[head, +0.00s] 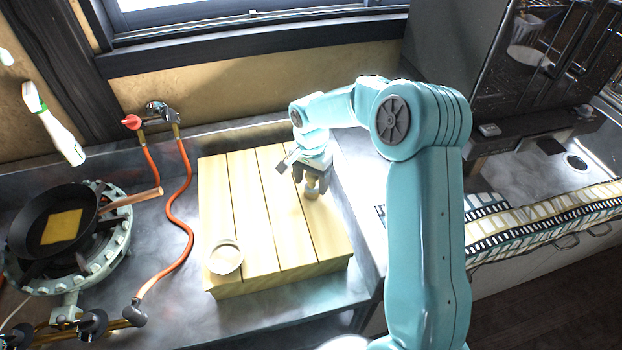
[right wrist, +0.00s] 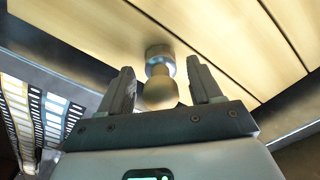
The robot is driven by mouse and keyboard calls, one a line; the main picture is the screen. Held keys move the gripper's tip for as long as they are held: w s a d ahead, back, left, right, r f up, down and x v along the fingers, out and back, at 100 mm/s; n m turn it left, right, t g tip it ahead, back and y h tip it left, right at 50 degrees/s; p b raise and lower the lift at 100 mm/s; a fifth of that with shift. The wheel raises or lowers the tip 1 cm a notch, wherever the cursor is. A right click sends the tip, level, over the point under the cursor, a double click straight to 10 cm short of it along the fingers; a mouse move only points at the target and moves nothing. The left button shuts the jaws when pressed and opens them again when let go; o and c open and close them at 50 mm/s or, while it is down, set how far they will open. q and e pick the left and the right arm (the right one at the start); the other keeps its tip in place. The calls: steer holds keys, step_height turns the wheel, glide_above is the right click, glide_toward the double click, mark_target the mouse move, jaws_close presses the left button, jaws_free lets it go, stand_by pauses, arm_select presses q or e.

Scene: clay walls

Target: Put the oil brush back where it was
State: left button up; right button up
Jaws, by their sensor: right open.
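What looks like the oil brush (right wrist: 160,82), a rounded wooden piece with a metal collar, is at the wooden board in the right wrist view. It also shows as a small tan piece in the head view (head: 312,188), partly hidden by my gripper. My right gripper (head: 299,174) is over the board's upper right part. In the right wrist view its two open fingers (right wrist: 160,68) stand either side of the brush, with gaps on both sides. The brush's lower end is hard to make out. My left gripper is out of view.
The slatted wooden board (head: 240,190) carries a small round bowl (head: 225,258) at its front left. A black pan (head: 28,222) with a yellow slice (head: 62,227) sits on a burner at left. An orange hose (head: 178,215) runs between them. The board's middle is clear.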

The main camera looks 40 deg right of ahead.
step_height(320, 180, up, 12)
stand_by(0.3)
steer(key=shift+r, duration=0.1)
stand_by(0.3)
